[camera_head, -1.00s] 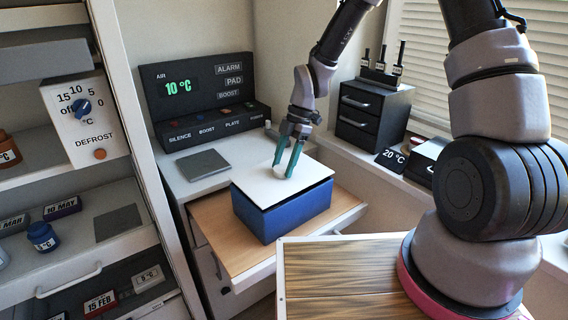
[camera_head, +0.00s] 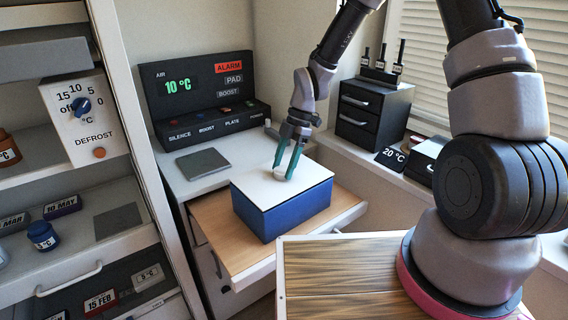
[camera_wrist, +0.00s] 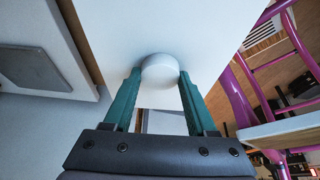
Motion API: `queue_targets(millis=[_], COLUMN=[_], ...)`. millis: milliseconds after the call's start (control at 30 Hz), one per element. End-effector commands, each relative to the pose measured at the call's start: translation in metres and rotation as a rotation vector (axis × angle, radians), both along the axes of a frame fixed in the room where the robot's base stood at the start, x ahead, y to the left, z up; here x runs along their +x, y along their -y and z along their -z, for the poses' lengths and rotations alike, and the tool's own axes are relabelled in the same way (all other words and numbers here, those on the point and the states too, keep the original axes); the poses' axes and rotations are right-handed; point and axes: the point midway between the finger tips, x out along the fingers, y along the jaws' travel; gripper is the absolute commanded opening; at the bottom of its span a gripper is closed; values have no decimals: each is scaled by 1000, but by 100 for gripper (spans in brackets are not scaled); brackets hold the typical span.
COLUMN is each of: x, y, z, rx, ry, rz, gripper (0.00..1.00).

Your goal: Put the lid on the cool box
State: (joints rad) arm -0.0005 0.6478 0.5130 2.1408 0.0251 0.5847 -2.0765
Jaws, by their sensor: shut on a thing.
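The cool box (camera_head: 290,213) is a blue box on the pulled-out wooden board. Its white lid (camera_head: 255,184) lies flat over the top of the box, with its edges close to the box's edges and no clear gap showing. My gripper (camera_head: 286,172) is above the lid, its green fingers shut on the lid's round white knob. In the wrist view the gripper (camera_wrist: 160,85) has a finger on each side of the knob (camera_wrist: 160,68), and the white lid (camera_wrist: 150,25) fills the upper middle. The box itself is hardly visible in the wrist view.
The wooden board (camera_head: 225,240) has bare room left of the box. A grey plate (camera_head: 203,163) lies on the white counter behind. A black panel (camera_head: 200,95) stands at the back, its ALARM label lit red. A black drawer unit (camera_head: 373,112) stands right of the arm.

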Motion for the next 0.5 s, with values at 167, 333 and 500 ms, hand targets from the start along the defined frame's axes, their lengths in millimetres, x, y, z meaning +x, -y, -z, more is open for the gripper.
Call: queue_targets(millis=[167, 333, 500], x=[0, 0, 0], y=[0, 0, 0], z=[5, 7, 7], rx=[0, 0, 0], ry=[-2, 0, 0], rz=[1, 0, 0], gripper=[1, 80, 92])
